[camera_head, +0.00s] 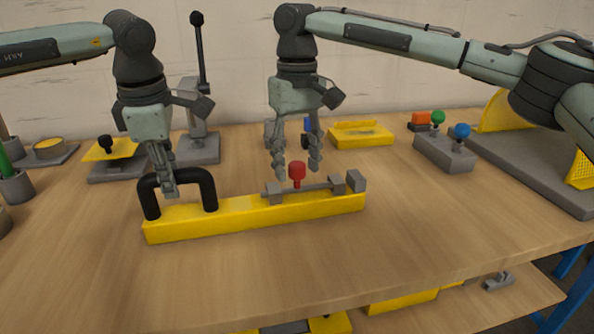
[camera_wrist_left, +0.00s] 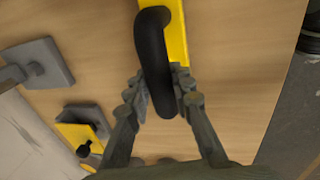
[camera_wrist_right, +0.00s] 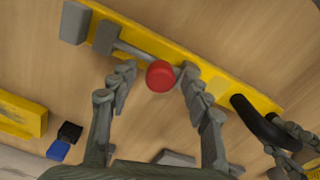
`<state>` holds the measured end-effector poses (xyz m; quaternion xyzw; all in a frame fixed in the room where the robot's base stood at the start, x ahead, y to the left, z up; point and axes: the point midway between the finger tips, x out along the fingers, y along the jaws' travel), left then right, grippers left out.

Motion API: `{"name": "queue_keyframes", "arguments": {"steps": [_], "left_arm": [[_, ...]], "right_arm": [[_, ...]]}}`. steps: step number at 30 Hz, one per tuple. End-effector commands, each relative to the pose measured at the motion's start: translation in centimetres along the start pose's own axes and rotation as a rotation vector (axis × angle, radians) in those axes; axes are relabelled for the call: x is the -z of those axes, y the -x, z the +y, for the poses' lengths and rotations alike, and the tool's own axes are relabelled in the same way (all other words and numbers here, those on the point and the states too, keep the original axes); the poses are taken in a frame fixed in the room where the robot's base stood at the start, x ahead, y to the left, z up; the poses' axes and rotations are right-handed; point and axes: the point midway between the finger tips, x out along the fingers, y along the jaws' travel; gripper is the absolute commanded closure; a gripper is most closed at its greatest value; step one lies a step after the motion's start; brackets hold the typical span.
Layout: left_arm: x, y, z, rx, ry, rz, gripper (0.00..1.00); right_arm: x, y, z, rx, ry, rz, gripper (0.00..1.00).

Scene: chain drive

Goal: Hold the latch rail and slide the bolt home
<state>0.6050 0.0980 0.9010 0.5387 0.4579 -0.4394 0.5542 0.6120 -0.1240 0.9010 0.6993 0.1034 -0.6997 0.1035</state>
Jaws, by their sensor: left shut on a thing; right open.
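The yellow latch rail (camera_head: 240,213) lies on the wooden table. A black arched handle (camera_head: 180,173) stands at its left end. My left gripper (camera_head: 170,190) is shut on the handle; in the left wrist view its fingers (camera_wrist_left: 165,98) close around the black handle (camera_wrist_left: 155,50). The grey bolt (camera_head: 312,189) with a red knob (camera_head: 297,170) lies along the rail's right part, with a grey end block (camera_head: 356,181) at the far right. My right gripper (camera_head: 297,170) is open above the knob; in the right wrist view the red knob (camera_wrist_right: 160,76) shows between its spread fingers, without clear contact.
Behind the rail stand a grey lever stand (camera_head: 198,145), a yellow tray (camera_head: 361,134) and a grey box with coloured knobs (camera_head: 445,150). A grey fixture with yellow guards (camera_head: 530,155) is at right. The table in front of the rail is clear.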

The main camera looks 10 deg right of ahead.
Motion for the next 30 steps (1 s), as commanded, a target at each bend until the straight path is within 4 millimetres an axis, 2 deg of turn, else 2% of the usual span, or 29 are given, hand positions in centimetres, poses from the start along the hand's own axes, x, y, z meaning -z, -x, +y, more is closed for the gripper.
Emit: {"name": "queue_keyframes", "arguments": {"steps": [6,15,27,30], "left_arm": [[0.0,0.1,0.0,-0.001,0.000,0.000,1.00],[0.0,0.1,0.0,-0.001,0.000,-0.001,1.00],[0.0,0.1,0.0,-0.001,0.000,-0.001,1.00],[0.0,0.1,0.0,-0.001,0.000,-0.001,1.00]], "right_arm": [[0.0,-2.0,0.1,0.000,-0.001,-0.001,0.51],[0.0,-2.2,0.0,0.000,0.000,0.001,0.51],[0.0,-2.1,0.0,0.000,0.000,0.001,0.99],[0.0,-2.1,0.0,0.000,0.000,0.001,1.00]]}}
